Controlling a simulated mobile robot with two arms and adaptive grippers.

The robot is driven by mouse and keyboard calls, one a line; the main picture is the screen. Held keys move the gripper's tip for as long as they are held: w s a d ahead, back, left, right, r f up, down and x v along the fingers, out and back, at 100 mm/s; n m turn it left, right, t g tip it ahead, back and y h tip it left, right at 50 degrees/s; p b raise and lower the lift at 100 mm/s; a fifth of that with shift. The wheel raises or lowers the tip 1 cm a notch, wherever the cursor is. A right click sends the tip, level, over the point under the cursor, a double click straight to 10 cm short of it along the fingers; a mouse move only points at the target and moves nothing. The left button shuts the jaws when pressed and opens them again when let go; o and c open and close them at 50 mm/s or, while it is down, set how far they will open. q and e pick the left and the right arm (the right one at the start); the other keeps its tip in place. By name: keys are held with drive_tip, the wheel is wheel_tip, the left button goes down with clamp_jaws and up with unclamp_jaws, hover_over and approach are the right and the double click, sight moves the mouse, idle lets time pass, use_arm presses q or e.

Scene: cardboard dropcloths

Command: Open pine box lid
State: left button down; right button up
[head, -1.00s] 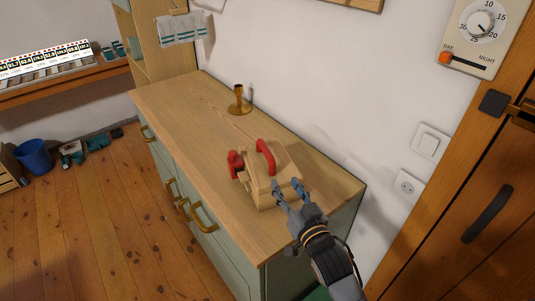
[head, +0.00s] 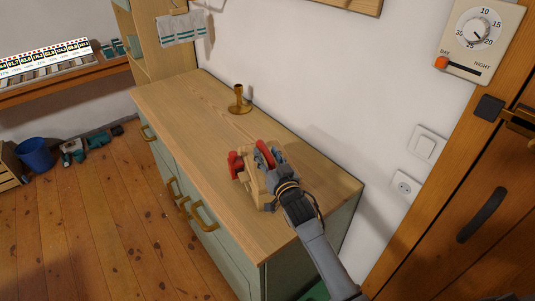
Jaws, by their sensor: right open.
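The pine box (head: 250,184) stands on the wooden top of the cabinet, near its right end. It has a red handle (head: 263,152) on the lid and a red part (head: 235,165) on its left side. The lid looks closed. My right gripper (head: 268,156) is open at the red handle, over the box. I cannot tell whether its fingers touch the handle. The gripper and wrist hide much of the box's right side. My left gripper is not in view.
A brass candlestick (head: 239,100) stands behind the box on the cabinet top (head: 185,105). The white wall rises close behind. The cabinet top left of the box is clear. Brass handles (head: 204,219) stick out from the cabinet front. A wooden door (head: 470,215) is at the right.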

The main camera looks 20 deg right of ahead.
clamp_jaws()
drive_tip(key=shift+w+r, duration=0.1)
drive_tip(key=shift+w, duration=0.05)
idle(0.4)
